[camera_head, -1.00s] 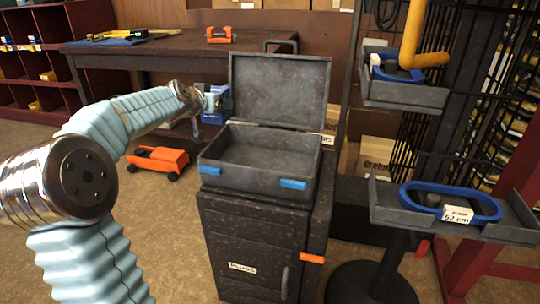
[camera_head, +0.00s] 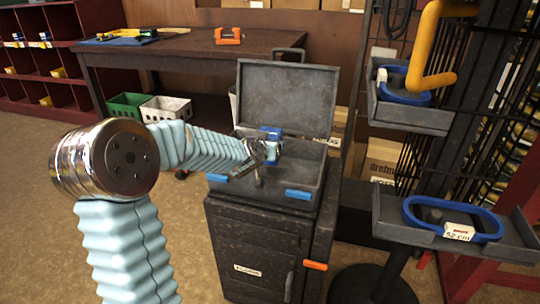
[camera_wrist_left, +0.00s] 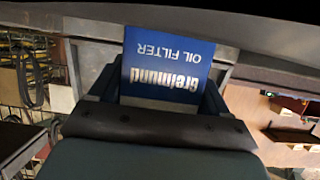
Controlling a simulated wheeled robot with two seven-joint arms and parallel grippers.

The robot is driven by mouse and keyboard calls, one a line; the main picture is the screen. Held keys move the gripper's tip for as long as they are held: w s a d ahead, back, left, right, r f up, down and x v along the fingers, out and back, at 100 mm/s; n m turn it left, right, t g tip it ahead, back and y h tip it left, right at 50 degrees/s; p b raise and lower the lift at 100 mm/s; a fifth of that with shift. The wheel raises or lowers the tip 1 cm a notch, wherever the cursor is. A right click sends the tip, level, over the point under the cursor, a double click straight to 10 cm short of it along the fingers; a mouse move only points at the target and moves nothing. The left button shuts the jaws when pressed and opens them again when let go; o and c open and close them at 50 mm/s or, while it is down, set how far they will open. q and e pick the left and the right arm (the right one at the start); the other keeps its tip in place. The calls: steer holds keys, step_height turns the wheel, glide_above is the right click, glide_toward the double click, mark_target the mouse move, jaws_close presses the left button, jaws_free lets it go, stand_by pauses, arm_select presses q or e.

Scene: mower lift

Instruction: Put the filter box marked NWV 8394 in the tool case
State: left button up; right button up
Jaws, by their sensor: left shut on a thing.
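A blue filter box (camera_head: 270,131) shows at the end of my left arm, over the open tool case (camera_head: 257,191). In the left wrist view the box (camera_wrist_left: 166,62) bears "OIL FILTER" and a brand name, upside down; no NWV number is legible. My left gripper (camera_head: 268,150) is shut on the box, within the case's outline, in front of the raised lid (camera_head: 285,95). I cannot tell how high the box is above the case floor. My arm hides the case's left part. My right gripper is not in view.
The case stands on a dark cabinet (camera_head: 255,235) labelled PLUGS. A rack with grey trays (camera_head: 450,235) holding blue rings stands at right, with a yellow bent handle (camera_head: 425,60) above. A workbench (camera_head: 180,45) stands behind, green (camera_head: 128,103) and white (camera_head: 165,107) baskets below.

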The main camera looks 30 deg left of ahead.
arm_select(q)
steer(key=f, duration=0.2)
steer(key=f+b, duration=0.1)
steer(key=shift+d+f, duration=0.25)
steer(key=shift+f, duration=0.05)
steer(key=shift+f+b, duration=0.6)
